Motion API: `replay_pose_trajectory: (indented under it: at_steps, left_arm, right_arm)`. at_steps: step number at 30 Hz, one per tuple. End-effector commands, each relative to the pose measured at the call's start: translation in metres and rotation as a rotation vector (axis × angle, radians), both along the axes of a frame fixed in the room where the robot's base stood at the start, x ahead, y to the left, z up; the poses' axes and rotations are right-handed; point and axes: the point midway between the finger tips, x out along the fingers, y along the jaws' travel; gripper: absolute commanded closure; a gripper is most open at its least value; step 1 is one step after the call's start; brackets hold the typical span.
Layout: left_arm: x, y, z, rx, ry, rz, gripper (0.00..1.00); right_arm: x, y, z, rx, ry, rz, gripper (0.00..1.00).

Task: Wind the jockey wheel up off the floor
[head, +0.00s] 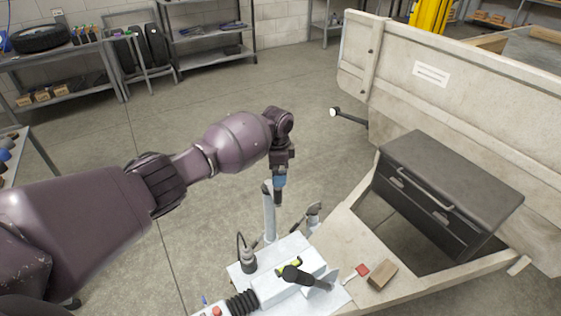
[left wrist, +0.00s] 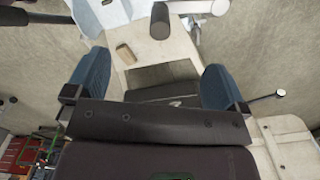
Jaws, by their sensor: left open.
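The jockey wheel's silver tube (head: 268,217) stands upright beside the pale drawbar plate (head: 291,252). Its wheel and foot are hidden in the head view, so I cannot tell how it meets the floor. My left gripper (head: 279,185) points down close to the tube's top, slightly right of it. In the left wrist view the gripper (left wrist: 157,66) has its two blue fingers wide apart with nothing between them. A black crank grip (left wrist: 160,22) on a silver arm (left wrist: 196,7) lies just beyond the fingertips, roughly midway between them. My right gripper does not show.
A black coupling handle (head: 299,274), a socket with a cable (head: 248,258), a red-headed brush (head: 356,273) and a wooden block (head: 382,274) crowd the drawbar. A dark toolbox (head: 450,185) stands behind, before the trailer's side (head: 455,95).

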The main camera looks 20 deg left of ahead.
Motion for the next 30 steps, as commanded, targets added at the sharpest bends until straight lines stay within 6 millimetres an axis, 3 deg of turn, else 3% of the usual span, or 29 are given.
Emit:
replay_pose_trajectory:
  at_steps: [12, 30]
  left_arm:
    - [-0.001, 0.0, -0.045, 0.001, 0.001, 0.002, 0.0]
    - [-0.001, 0.0, -0.103, 0.001, 0.001, 0.001, 0.0]
  right_arm:
    - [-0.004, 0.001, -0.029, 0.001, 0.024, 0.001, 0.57]
    - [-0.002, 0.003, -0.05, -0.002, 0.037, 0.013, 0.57]
